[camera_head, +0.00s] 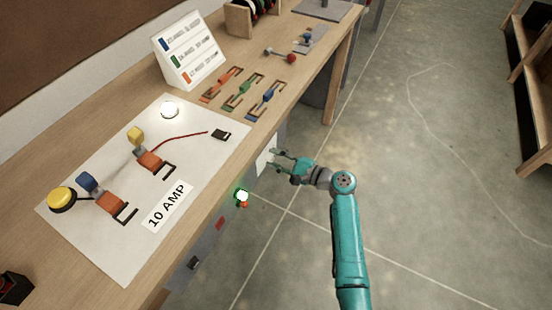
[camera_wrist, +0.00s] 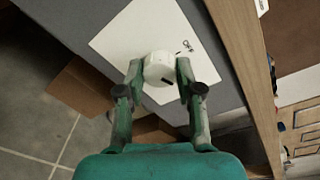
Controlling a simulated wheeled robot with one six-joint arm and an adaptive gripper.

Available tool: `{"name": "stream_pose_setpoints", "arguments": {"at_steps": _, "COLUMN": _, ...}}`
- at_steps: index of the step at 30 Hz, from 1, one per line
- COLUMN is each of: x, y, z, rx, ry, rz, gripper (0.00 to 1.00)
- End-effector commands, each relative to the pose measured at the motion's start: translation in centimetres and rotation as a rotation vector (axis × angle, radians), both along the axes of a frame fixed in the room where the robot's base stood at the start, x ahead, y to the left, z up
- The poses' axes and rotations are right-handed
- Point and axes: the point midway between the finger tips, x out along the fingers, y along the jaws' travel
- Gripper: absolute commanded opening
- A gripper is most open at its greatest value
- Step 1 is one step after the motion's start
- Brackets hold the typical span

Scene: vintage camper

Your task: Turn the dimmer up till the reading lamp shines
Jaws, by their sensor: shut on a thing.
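The dimmer is a round white knob (camera_wrist: 158,66) on a white plate (camera_wrist: 118,38), with lettering that looks like "OFF" beside it. The knob has a dark mark on its lower side. My gripper (camera_wrist: 158,72) has one finger on each side of the knob and is shut on it. In the head view my gripper (camera_head: 278,162) is at the bench's front side, by the white plate (camera_head: 264,158); the knob is not clear there. A round white lamp (camera_head: 169,109) glows on the white board; I cannot tell whether it is the reading lamp.
The bench (camera_head: 300,70) bears a white board (camera_head: 85,230) with coloured parts and a "10 AMP" label (camera_head: 167,206). A label stand (camera_head: 190,50) is at the back. The floor (camera_head: 430,170) at right is clear.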

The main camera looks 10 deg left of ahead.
Motion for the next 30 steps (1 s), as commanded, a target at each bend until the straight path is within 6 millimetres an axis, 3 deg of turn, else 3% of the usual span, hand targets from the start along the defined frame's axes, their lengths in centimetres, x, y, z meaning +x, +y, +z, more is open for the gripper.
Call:
{"name": "stream_pose_setpoints", "arguments": {"at_steps": 15, "x": 0.09, "y": -0.07, "z": -0.05, "rx": 0.110, "ry": 0.306, "rz": -0.001, "gripper": 0.01}}
{"name": "stream_pose_setpoints", "arguments": {"at_steps": 30, "x": 0.09, "y": -0.07, "z": -0.07, "rx": 0.129, "ry": 0.358, "rz": -0.001, "gripper": 0.01}}
